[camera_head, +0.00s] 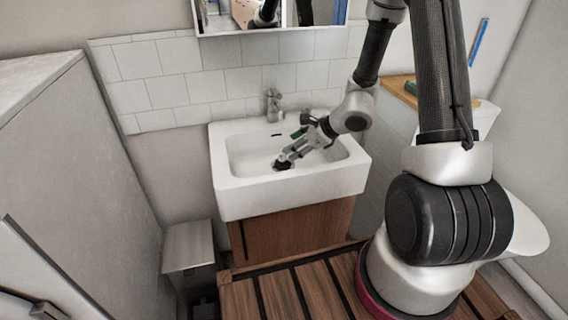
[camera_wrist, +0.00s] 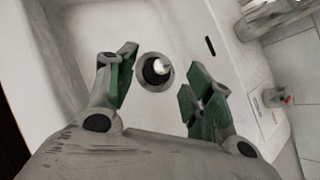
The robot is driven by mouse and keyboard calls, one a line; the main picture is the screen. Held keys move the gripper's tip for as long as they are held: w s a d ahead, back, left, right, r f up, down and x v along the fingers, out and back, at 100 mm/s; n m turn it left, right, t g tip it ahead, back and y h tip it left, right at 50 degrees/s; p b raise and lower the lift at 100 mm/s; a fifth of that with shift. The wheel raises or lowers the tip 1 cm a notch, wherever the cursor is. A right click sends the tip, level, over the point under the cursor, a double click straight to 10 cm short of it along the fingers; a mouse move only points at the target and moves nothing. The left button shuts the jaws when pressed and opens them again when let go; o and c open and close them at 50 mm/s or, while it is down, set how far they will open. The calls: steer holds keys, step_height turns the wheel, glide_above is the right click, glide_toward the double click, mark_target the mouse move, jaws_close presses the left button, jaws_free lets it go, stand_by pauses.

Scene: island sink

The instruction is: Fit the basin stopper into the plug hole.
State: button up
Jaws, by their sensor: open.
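The white basin (camera_head: 246,143) hangs on the tiled wall, and my gripper (camera_head: 285,158) reaches down into it from the right. In the wrist view, the dark stopper with a pale, shiny knob (camera_wrist: 161,68) shows inside the ring of the plug hole (camera_wrist: 141,82). I cannot tell whether the stopper is fully seated. My gripper (camera_wrist: 158,66) is open, with its green-padded fingers apart on either side of the stopper and not visibly touching it. In the head view, the stopper is a small dark shape (camera_head: 282,165) just below the fingertips.
A tap (camera_head: 273,105) stands at the basin's back edge. The wrist view shows a dark overflow slot (camera_wrist: 210,46) and a small red-topped object (camera_wrist: 273,97). The basin floor is otherwise clear.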

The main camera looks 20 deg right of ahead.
mark_target(284, 157)
steer(key=f, duration=0.1)
steer(key=f+m, duration=0.1)
steer(key=w, duration=0.1)
steer(key=shift+d+f+m+h, duration=0.3)
steer(key=shift+d+f, duration=0.05)
steer(key=shift+f, duration=0.05)
steer(key=x, duration=0.7)
steer(key=shift+w+f, duration=0.15)
steer(key=shift+f, duration=0.05)
steer(key=shift+c, duration=0.4)
jaws_close()
steer(key=shift+a+r, duration=0.1)
